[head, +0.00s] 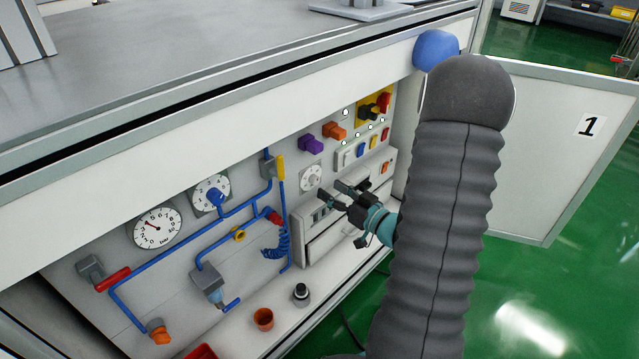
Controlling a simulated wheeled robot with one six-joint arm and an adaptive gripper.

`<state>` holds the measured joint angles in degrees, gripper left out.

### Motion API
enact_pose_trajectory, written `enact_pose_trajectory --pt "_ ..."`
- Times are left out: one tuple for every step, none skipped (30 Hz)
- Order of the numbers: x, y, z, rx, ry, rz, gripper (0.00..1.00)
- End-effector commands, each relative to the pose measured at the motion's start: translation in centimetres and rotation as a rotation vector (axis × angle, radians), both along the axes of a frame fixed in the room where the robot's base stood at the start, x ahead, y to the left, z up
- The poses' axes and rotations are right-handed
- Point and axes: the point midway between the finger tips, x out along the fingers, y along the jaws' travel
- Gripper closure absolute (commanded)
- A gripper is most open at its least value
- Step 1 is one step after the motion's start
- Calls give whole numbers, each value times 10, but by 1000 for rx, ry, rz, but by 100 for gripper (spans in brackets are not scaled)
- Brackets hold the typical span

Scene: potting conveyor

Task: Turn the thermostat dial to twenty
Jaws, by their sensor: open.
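A small white round dial on a square plate (312,177) sits on the control panel, just left of my gripper; it looks like the thermostat dial. Its marks are too small to read, so I cannot tell its setting. Further left is a larger white dial with a blue knob (214,197). My gripper (333,192) is open and empty, its fingers pointing left toward the panel. Its fingertips are just right of and below the small dial and look apart from it. My arm hides the right part of the panel.
A bar gauge (157,228), blue pipes (130,318) and a yellow-handled valve (281,168) lie left. Purple (311,144) and orange (335,132) knobs sit above. A drawer unit (325,235) is below the gripper. An orange pot (263,319) stands on the ledge.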

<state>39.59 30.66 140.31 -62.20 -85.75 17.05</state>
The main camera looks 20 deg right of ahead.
Motion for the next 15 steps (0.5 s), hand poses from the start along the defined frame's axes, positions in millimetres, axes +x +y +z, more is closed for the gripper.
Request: enact_pose_trajectory --pt "9 5 -1 -2 -1 5 48" --pt "13 7 0 -2 -1 4 48" --pt "19 9 0 -1 -2 4 48" --pt "23 11 0 0 -2 4 48" --pt "27 12 0 -1 -1 3 48" --pt "31 14 0 -1 0 3 48" --pt "34 15 0 -1 0 3 48" --pt "37 15 0 -1 -1 2 48" --pt "40 16 0 -1 -1 1 48" --pt "42 17 0 -1 -1 1 48" --pt "43 18 0 -1 -1 1 48" --pt "45 19 0 -1 -1 1 48" --pt "45 19 0 -1 -1 1 48" --pt "46 19 0 -1 0 0 48" --pt "47 19 0 0 0 0 48"
